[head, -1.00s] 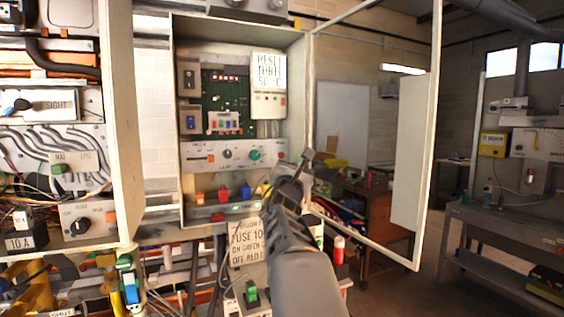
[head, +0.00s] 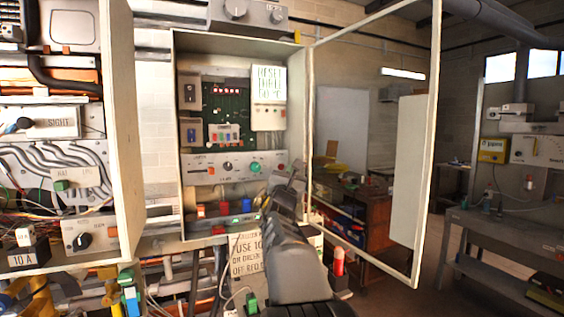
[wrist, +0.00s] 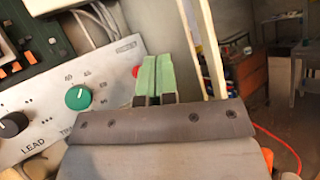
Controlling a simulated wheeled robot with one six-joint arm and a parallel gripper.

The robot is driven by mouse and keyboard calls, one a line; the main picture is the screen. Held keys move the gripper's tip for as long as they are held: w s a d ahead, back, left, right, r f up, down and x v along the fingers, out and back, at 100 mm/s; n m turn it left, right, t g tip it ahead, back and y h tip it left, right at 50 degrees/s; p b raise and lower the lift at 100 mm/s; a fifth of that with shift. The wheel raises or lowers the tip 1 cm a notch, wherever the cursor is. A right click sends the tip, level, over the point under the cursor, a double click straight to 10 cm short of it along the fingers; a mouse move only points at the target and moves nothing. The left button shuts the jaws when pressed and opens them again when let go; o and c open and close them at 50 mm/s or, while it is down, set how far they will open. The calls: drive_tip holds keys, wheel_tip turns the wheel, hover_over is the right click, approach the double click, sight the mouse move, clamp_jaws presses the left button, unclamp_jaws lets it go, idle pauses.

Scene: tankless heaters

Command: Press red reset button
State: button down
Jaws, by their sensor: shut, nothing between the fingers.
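The red button (wrist: 135,71) shows as a small red spot on the pale control panel (wrist: 110,62) in the wrist view, right of a green knob (wrist: 78,97). My gripper (wrist: 153,60) is shut and empty, with its green fingers together just right of the red button and partly over it. I cannot tell whether they touch it. In the head view the same panel (head: 205,176) is inside the open cabinet, and my gripper (head: 297,168) is in front of its right end. My arm hides part of the cabinet's lower right.
The cabinet's open door frame (head: 428,150) stands right of my arm. A black knob (wrist: 13,124) is at the left of the panel. A second cabinet (head: 125,120) with wiring is at the left. A workbench (head: 500,222) is at the far right.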

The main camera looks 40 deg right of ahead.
sight(281, 167)
drive_tip(key=shift+w+d+p, duration=0.3)
drive_tip(key=shift+w+p, duration=0.05)
drive_tip(key=shift+w, duration=0.4)
drive_tip(key=shift+w+d+p, duration=0.25)
drive_tip(key=shift+w+p, duration=0.05)
drive_tip(key=shift+w, duration=0.4)
drive_tip(key=shift+w+d+p, duration=0.3)
drive_tip(key=shift+w+p, duration=0.05)
drive_tip(key=shift+w, duration=0.4)
drive_tip(key=shift+w, duration=0.15)
idle(0.4)
drive_tip(key=shift+w+d, duration=0.15)
drive_tip(key=shift+w, duration=0.15)
drive_tip(key=shift+w+d, duration=0.15)
drive_tip(key=shift+w, duration=0.2)
idle(0.7)
drive_tip(key=shift+s+f, duration=0.1)
drive_tip(key=shift+s, duration=0.1)
drive_tip(key=shift+s+a+b, duration=0.2)
drive_tip(key=shift+s+b, duration=0.1)
drive_tip(key=shift+b, duration=0.4)
drive_tip(key=shift+s+a, duration=0.1)
drive_tip(key=shift+s, duration=0.15)
